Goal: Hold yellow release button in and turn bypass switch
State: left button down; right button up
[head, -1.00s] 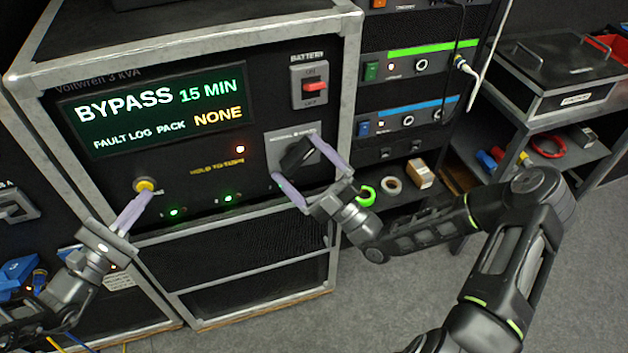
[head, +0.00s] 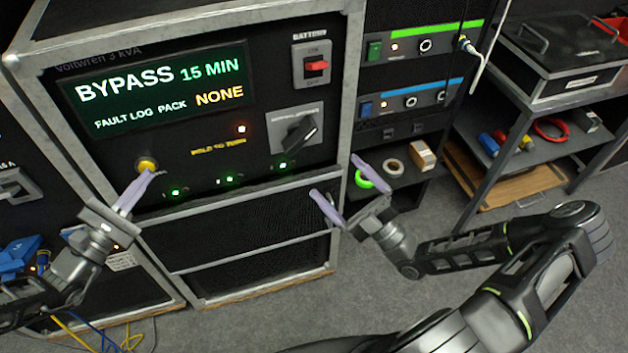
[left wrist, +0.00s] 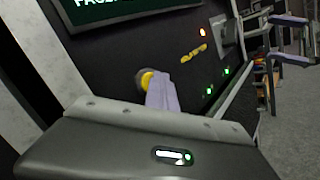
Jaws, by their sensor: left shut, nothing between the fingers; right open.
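The yellow release button (head: 147,166) is on the front panel at lower left. My left gripper (head: 157,176) is shut and empty, its fingertips just below and right of the button. In the left wrist view the fingers (left wrist: 162,92) overlap the yellow button (left wrist: 147,80); I cannot tell whether they touch it. The bypass switch (head: 299,133) is a black knob on a grey plate at the panel's right, its handle slanting up to the right. My right gripper (head: 335,177) is open and empty, below and right of the switch, clear of it.
The display (head: 158,90) reads BYPASS 15 MIN and FAULT LOG PACK NONE. A red battery switch (head: 316,66) sits above the bypass switch. Green lights (head: 229,179) line the panel's lower edge. A shelf with tape rolls (head: 393,168) is to the right. Floor in front is open.

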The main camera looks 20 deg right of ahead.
pick_arm(q)
jog(key=shift+s+p, duration=0.5)
jog(key=shift+s, duration=0.4)
jog(key=s+p, duration=0.2)
jog(key=s, duration=0.3)
dwell(0.3)
dwell(0.5)
